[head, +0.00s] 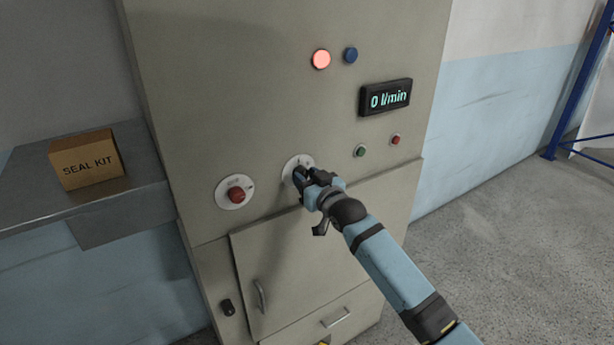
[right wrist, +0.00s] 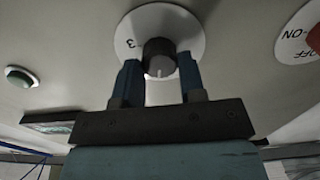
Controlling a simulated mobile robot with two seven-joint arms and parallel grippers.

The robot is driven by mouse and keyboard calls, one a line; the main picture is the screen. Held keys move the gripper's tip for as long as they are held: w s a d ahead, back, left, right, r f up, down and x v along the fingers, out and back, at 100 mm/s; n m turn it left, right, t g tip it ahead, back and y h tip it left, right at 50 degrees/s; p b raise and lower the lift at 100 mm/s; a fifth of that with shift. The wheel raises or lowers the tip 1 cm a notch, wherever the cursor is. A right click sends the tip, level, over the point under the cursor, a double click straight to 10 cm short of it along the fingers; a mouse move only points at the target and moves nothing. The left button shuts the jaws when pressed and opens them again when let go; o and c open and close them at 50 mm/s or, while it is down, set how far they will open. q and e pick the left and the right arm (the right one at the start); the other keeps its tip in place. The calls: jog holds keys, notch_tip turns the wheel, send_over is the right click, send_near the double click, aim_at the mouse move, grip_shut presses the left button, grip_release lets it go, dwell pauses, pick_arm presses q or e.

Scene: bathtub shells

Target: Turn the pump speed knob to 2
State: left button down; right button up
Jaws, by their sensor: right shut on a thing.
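The pump speed knob (right wrist: 158,52) is a dark round knob on a white round dial plate (right wrist: 188,25), with a "3" visible beside it in the right wrist view. A light mark on the knob's face points toward the bottom of that view. My right gripper (right wrist: 160,72) has a finger on each side of the knob and is shut on it. In the head view my right gripper (head: 303,176) covers most of the knob, and part of the dial plate (head: 290,165) shows behind it. The display (head: 386,98) reads 0 l/min. My left gripper is out of view.
A red switch (head: 236,195) on a white plate sits left of the dial; its plate reads OFF and ON in the right wrist view. A green button (head: 360,151) and a red button (head: 396,140) are to the right. A SEAL KIT box (head: 87,160) stands on the left shelf.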

jog(key=m+p, duration=0.1)
jog(key=m, duration=0.2)
jog(key=shift+m, duration=0.4)
jog(key=m+p, duration=0.1)
jog(key=m, duration=0.4)
jog(key=shift+m, duration=0.3)
jog(key=o, duration=0.9)
jog(key=shift+b+v, duration=0.9)
jog(key=shift+v, duration=6.05)
